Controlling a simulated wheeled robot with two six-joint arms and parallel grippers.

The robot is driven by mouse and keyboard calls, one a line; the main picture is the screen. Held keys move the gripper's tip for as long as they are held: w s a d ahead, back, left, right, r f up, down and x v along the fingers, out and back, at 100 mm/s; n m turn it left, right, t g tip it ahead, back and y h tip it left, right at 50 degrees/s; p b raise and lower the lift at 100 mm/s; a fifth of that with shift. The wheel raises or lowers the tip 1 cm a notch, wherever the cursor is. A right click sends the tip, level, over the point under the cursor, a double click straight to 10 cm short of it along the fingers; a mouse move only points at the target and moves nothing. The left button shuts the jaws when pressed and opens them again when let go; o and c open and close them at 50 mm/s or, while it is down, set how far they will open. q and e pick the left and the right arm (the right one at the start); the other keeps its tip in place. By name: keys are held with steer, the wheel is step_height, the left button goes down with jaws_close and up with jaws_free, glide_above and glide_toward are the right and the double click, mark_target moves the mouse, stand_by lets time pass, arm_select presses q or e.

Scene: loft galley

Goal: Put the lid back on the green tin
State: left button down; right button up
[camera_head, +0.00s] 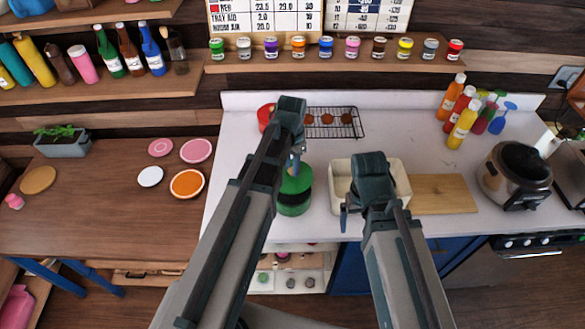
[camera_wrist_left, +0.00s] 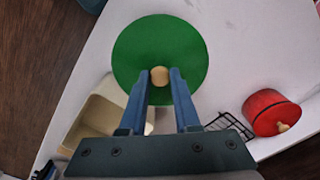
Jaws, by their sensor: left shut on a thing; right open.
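In the left wrist view the green lid (camera_wrist_left: 165,45) is a round disc with a pale wooden knob (camera_wrist_left: 159,75). My left gripper (camera_wrist_left: 160,80) is shut on that knob. In the head view my left gripper (camera_head: 296,165) is directly above the green tin (camera_head: 294,204), with the lid (camera_head: 298,181) at the tin's top. I cannot tell whether the lid rests on the rim or is held just above it. The disc hides the tin in the wrist view. My right gripper (camera_head: 344,218) is open and empty, in front of the cream bin.
The cream bin (camera_head: 405,178) stands right of the tin, with a wooden board (camera_head: 445,194) beyond it. A red pot (camera_head: 264,117) and a black wire rack (camera_head: 345,133) are behind. Bottles (camera_head: 463,127) and a cooker (camera_head: 515,175) stand at the right.

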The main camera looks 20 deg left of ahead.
mark_target(292, 179)
arm_select(q)
steer(key=shift+f, duration=0.15)
step_height(292, 179, down, 6)
steer(key=b, duration=0.6)
steer(key=shift+f, duration=0.1)
steer(key=shift+f+b, duration=0.15)
steer(key=shift+b, duration=0.2)
stand_by(1.5)
steer(key=shift+c, duration=0.4)
jaws_free()
stand_by(0.5)
steer(key=shift+r+p, duration=3.55)
steer(key=shift+p, duration=0.05)
